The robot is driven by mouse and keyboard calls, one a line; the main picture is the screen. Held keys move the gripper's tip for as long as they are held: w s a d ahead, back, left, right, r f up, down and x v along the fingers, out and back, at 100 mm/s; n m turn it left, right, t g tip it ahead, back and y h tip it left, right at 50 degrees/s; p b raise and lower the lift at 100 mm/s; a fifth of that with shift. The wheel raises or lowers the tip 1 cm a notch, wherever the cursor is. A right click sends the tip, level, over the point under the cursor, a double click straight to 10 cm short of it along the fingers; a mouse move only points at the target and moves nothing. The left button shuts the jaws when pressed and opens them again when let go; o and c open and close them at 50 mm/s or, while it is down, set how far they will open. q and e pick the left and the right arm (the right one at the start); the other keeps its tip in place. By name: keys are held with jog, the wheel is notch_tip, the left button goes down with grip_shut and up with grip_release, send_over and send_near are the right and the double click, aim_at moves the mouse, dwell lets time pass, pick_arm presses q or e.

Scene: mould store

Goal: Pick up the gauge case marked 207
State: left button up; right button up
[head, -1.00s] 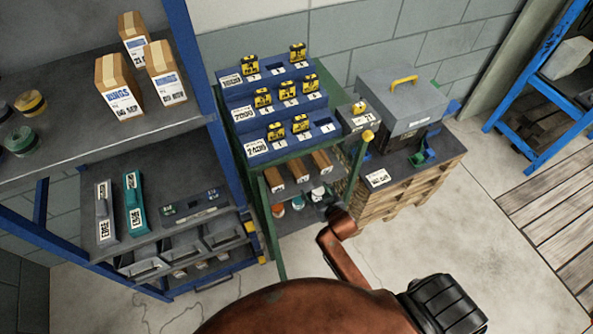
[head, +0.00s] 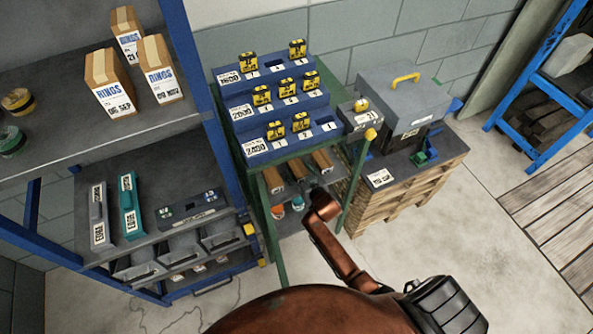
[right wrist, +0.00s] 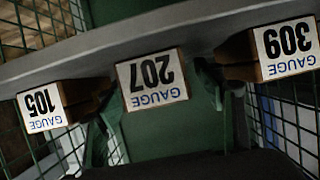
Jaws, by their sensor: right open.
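The gauge case marked 207 (right wrist: 152,79) is the middle one of three on a shelf in the right wrist view, its label upside down there. The case marked 105 (right wrist: 43,106) is on its left and the case marked 309 (right wrist: 286,47) on its right. In the head view the middle case (head: 298,169) lies on the green rack (head: 281,238) under the stepped blue trays. My right gripper (head: 318,191) is open in front of the cases, small and partly hidden by my wrist. Nothing shows held in it. My left gripper is not in view.
Reels (head: 298,203) stand on the shelf below the cases. A blue shelving unit (head: 200,110) rises close on the left. A pallet stack (head: 400,190) with a grey toolbox (head: 402,105) stands on the right. The floor (head: 460,230) at front right is clear.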

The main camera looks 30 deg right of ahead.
jog(key=shift+w+f, duration=0.25)
jog(key=shift+w, duration=0.25)
jog(key=shift+c, duration=0.6)
jog(key=c, duration=1.4)
jog(key=shift+r, duration=0.15)
jog(key=shift+c, duration=0.6)
jog(key=shift+r, duration=0.1)
